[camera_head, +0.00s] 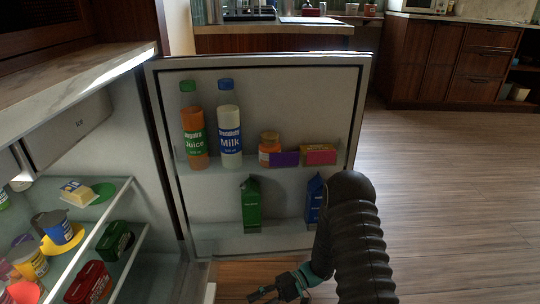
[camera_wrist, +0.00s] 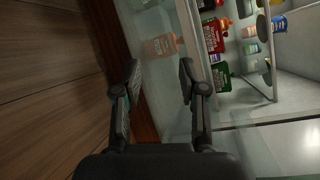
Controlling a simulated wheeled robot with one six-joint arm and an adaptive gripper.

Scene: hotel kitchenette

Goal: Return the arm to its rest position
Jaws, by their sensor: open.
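My gripper (camera_head: 268,292) is low in the head view, in front of the bottom of the open fridge door (camera_head: 270,205). My black arm reaches down beside the door at the right. In the wrist view my gripper (camera_wrist: 160,68) is open, with its two fingers apart and nothing held between them. A pale orange item (camera_wrist: 160,45) shows beyond the fingertips, by a clear shelf or bin; I cannot tell exactly what it is.
The door holds a juice bottle (camera_head: 194,135), a milk bottle (camera_head: 230,135), a green carton (camera_head: 251,205) and a blue carton (camera_head: 315,198), partly behind my arm. Fridge shelves at left hold several items, including a red container (camera_head: 90,283). Wooden floor (camera_head: 450,190) is clear at right.

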